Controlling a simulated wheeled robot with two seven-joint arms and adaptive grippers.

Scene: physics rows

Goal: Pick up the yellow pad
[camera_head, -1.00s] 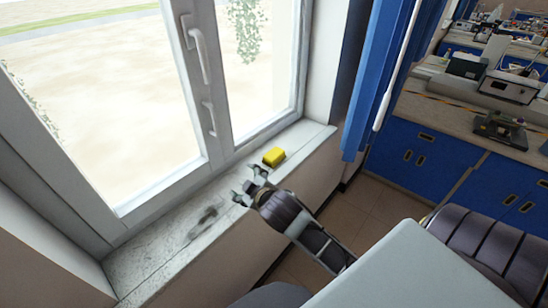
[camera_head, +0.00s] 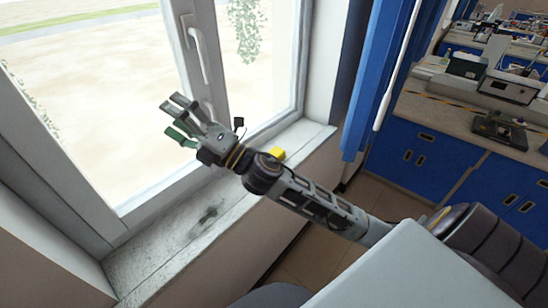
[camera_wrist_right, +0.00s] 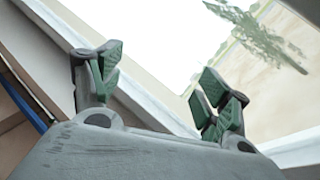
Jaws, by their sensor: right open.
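The yellow pad (camera_head: 278,154) lies on the window sill, partly hidden behind my right arm in the head view. My right gripper (camera_head: 182,120) is raised in front of the window, to the left of the pad and apart from it. Its fingers are spread, with green inner pads, and nothing is between them. In the right wrist view the open fingers (camera_wrist_right: 155,85) face the window, and the pad does not show there. My left gripper is not in view.
The grey stone sill (camera_head: 160,245) runs below the white window frame (camera_head: 196,95) with its handle. A blue curtain (camera_head: 378,80) hangs to the right of the window. Blue cabinets (camera_head: 430,155) with lab equipment stand farther right.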

